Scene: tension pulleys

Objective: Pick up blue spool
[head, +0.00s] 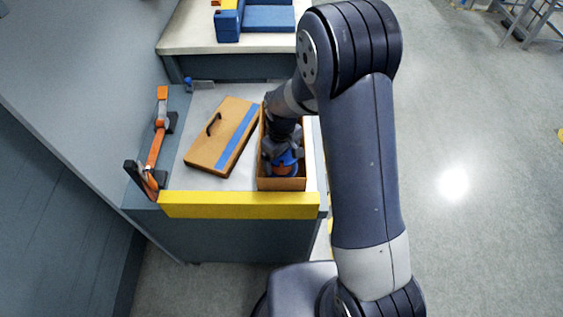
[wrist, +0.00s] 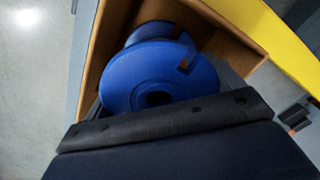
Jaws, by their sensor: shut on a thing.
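The blue spool (wrist: 155,78) is large in the wrist view, with its round flange and dark centre hole facing the camera. It is in the open orange-brown box (wrist: 92,72), close to the dark edge of my gripper (wrist: 165,118). In the head view, the box (head: 282,184) stands at the right of the worktop, and my gripper (head: 284,150) reaches down into it. A bit of the blue spool (head: 288,160) shows beneath the gripper there. My gripper is shut on the spool. The fingertips are mostly hidden, and I cannot tell whether the spool touches the box floor.
A tan lid (head: 208,149) with a dark handle and blue stripe lies left of the box. An orange arm-like fixture (head: 156,145) stands at the left edge. A yellow rail (head: 235,206) runs along the front. A blue item (head: 268,18) sits on the rear table.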

